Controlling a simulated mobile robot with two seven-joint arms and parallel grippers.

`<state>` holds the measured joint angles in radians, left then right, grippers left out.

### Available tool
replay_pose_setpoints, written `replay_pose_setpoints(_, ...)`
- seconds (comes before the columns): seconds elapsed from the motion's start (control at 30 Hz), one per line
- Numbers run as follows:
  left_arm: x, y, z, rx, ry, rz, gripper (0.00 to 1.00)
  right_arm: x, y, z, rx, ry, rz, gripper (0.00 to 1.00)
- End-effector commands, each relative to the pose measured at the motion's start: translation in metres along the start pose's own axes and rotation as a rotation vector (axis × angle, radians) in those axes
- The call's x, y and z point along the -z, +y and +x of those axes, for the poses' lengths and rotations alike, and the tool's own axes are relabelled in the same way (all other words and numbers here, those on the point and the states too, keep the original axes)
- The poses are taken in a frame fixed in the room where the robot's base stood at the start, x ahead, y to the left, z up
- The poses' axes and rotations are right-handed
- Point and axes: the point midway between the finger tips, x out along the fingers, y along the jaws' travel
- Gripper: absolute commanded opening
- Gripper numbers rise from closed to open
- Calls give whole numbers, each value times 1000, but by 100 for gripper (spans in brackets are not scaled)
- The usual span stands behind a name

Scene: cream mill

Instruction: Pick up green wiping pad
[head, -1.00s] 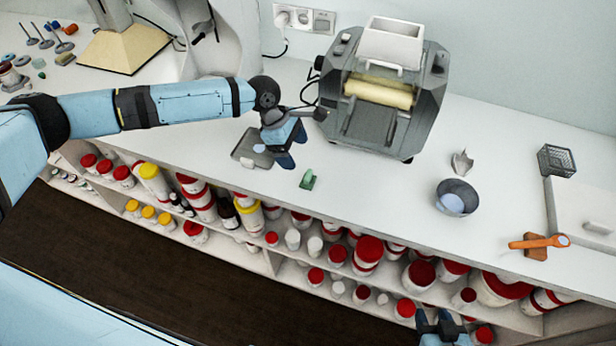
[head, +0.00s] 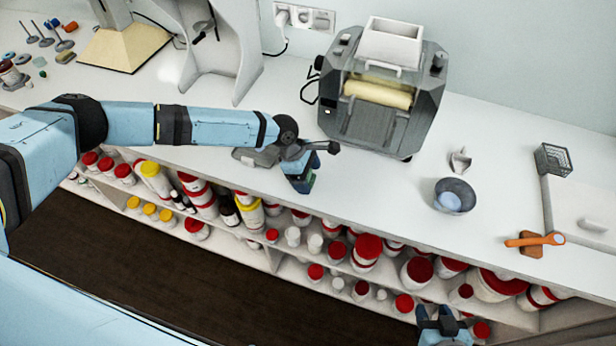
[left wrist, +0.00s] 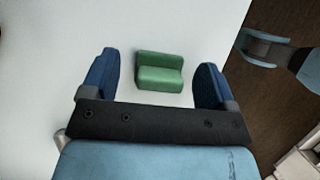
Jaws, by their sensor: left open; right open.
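The green wiping pad (left wrist: 159,72) lies on the white counter in the left wrist view, between the two blue fingers but a little beyond their tips. In the head view it is mostly hidden under my left gripper (head: 301,182), with a bit of green (head: 310,180) showing at the fingers. My left gripper, also in the left wrist view (left wrist: 160,80), is open, empty and pointing down over the pad. My right gripper (head: 440,318) is open and empty, low in the head view in front of the shelves, away from the pad.
A grey mill with a roller (head: 372,100) stands behind my left gripper. A grey tray (head: 245,157) lies left of it. A bowl (head: 466,190), a small scoop (head: 460,160) and an orange tool (head: 530,240) are to the right. Jars fill shelves below the counter's front edge.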

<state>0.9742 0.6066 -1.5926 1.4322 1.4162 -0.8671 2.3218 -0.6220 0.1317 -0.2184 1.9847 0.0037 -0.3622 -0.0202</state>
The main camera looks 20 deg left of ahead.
Motion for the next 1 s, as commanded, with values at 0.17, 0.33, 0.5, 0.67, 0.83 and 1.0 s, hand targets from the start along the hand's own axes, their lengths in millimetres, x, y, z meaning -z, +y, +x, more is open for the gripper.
replay_pose_setpoints(0.17, 0, 0, 0, 0, 0, 0, 51, 0, 0, 0, 0, 0, 1, 44)
replay_pose_setpoints(0.33, 0, 0, 0, 1, 0, 0, 28, 0, 0, 0, 0, 0, 1, 44)
replay_pose_setpoints(0.5, 0, 0, 0, 1, 0, -1, 28, 0, 0, 0, 0, 0, 1, 44)
replay_pose_setpoints(0.67, -2, 0, -5, 1, -1, -1, 28, -1, 0, 0, 0, 0, 1, 44)
replay_pose_setpoints(0.83, -9, 0, -24, -1, -1, 0, 28, -2, 0, 1, 0, 0, 2, 44)
replay_pose_setpoints(1.0, -26, 0, -64, -3, -3, 2, 28, -6, -1, 4, 1, 0, 2, 44)
